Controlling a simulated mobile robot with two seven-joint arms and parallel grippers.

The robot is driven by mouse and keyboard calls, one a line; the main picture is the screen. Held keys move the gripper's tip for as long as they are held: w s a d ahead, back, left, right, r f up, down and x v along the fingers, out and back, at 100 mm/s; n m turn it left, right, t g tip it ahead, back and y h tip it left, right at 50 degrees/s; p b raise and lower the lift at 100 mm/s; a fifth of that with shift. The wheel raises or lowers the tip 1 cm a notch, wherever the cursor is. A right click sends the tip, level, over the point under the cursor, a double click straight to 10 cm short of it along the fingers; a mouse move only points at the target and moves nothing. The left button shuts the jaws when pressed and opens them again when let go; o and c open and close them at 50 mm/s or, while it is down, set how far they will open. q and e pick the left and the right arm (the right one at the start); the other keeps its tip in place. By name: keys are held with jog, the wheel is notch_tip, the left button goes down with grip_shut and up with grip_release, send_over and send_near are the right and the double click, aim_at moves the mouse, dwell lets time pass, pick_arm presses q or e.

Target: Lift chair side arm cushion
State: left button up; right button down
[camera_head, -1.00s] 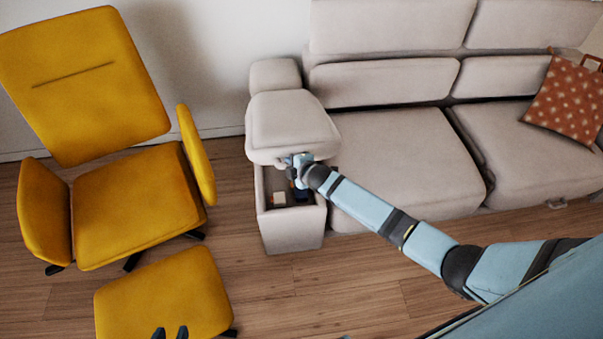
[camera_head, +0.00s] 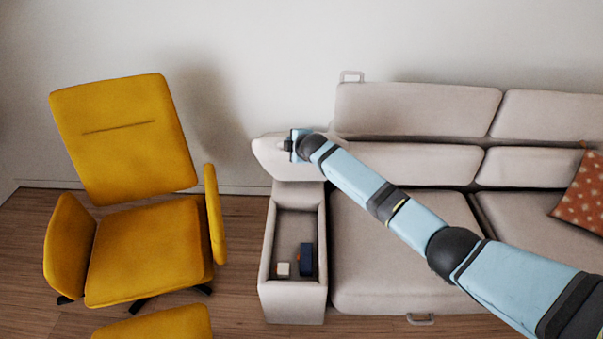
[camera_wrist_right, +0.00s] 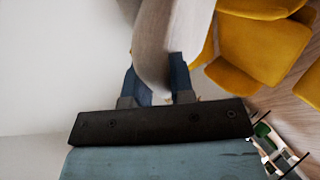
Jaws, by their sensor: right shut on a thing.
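The light grey side arm cushion (camera_head: 267,158) of the sofa is raised at the back end of the armrest, beside the wall, in the head view. My right gripper (camera_head: 289,146) is shut on its edge. In the right wrist view the cushion (camera_wrist_right: 155,45) lies between the two blue fingers of my right gripper (camera_wrist_right: 158,82). Below it the armrest box (camera_head: 292,308) is open. My left gripper is not in view.
A yellow chair (camera_head: 145,250) stands left of the armrest, with a yellow footstool (camera_head: 155,326) in front. The grey sofa seat (camera_head: 395,245) is right of the box, under my right arm. A red dotted pillow (camera_head: 582,195) is at the far right.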

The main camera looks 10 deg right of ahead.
jog(key=w+r, duration=0.2)
jog(key=w+d+r+b, duration=0.1)
jog(key=w+r, duration=0.1)
jog(key=w, duration=0.1)
jog(key=shift+w+d+r, duration=0.1)
jog(key=shift+d+r, duration=0.05)
jog(key=shift+d, duration=0.05)
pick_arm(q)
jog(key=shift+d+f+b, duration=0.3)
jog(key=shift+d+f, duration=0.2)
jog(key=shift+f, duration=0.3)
pick_arm(e)
jog(key=shift+w+d+r, duration=0.2)
jog(key=shift+w+r, duration=0.4)
jog(key=shift+w, duration=0.15)
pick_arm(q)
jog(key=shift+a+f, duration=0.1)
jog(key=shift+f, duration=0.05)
pick_arm(e)
jog(key=c, duration=1)
grip_release()
jog(key=shift+o, duration=0.2)
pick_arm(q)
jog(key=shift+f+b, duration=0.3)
pick_arm(e)
jog(key=v, duration=1.3)
jog(key=shift+s+r, duration=0.15)
jog(key=shift+s, duration=0.2)
jog(key=shift+d, duration=0.1)
